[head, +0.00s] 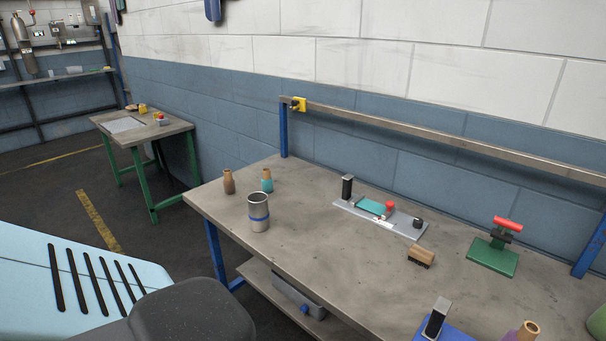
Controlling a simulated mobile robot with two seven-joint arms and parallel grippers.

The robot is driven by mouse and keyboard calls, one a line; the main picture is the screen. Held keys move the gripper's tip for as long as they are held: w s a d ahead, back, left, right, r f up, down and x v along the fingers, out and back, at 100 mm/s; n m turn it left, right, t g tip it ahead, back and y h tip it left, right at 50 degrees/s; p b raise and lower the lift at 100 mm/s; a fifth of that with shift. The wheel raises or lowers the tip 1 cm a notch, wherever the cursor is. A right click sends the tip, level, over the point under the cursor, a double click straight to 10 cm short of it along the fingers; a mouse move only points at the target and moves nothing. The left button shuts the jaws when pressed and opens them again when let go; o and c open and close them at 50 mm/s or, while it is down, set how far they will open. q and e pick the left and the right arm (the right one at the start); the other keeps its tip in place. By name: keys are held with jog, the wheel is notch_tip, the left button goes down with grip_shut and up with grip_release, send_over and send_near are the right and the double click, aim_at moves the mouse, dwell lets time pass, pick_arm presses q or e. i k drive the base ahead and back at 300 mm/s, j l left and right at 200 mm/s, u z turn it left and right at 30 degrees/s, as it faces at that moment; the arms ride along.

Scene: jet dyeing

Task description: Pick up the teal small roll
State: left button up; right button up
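The teal small roll (267,185) stands upright near the far left part of the workbench (310,215). It is a tan cone with a teal band around its lower part. A brown roll (228,182) stands to its left, a small gap apart. Neither of my grippers is in view.
A grey plate with a teal patch and red knob (389,205), a brush (421,256), a green stand with red handle (492,256) and a purple-banded roll (527,332) are farther right. A green-legged table (145,132) stands back left.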

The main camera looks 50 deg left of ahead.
aim_at(267, 182)
jog(key=j+u, duration=0.15)
jog(key=u, duration=2.9)
jog(key=i, duration=4)
